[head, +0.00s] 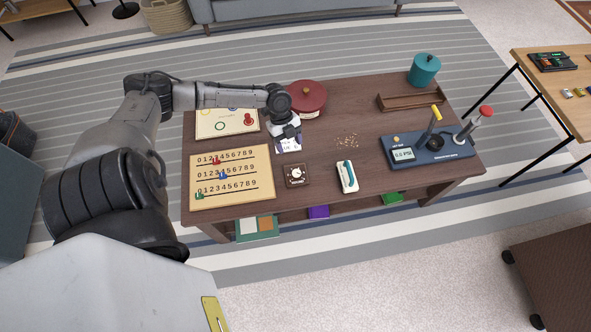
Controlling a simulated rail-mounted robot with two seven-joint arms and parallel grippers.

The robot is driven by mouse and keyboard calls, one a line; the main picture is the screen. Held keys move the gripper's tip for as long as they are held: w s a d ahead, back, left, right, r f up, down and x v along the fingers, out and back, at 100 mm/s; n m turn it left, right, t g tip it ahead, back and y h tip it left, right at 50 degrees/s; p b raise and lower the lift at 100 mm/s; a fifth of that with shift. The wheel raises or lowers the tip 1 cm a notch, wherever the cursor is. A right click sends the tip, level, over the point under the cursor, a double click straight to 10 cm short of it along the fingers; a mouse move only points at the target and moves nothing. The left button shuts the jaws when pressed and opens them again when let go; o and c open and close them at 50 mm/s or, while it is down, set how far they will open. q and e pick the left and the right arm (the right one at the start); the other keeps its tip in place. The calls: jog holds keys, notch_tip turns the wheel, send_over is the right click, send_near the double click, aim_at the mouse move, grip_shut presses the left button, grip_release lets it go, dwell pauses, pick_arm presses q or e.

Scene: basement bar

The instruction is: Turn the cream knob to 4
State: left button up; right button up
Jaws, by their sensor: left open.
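The cream knob (296,173) is small and round and sits on a dark brown dial box (289,182) near the table's front edge. Its marks are too small to read, so I cannot tell which number it points to. My left gripper (288,148) is open, pointing down, just behind the dial box and apart from the knob. It is over a white card (291,146), which it partly covers. My right gripper is not in view.
On the wooden table (359,109) are a number board (262,180) with coloured sliders at left, a dark red round pot (308,95) behind, a white device with a teal handle (347,177) at right, and a blue gauge unit (428,147) farther right. Some crumbs lie mid-table.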

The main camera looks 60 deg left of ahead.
aim_at(296, 172)
pick_arm(q)
jog(key=b+x, duration=0.4)
jog(key=x, duration=0.6)
jog(key=shift+s+d+f, duration=0.1)
jog(key=shift+d+f, duration=0.05)
jog(key=shift+f, duration=0.05)
jog(key=shift+d+f, duration=0.35)
jog(key=shift+f, duration=0.3)
jog(key=shift+f+b, duration=0.1)
jog(key=shift+b, duration=0.2)
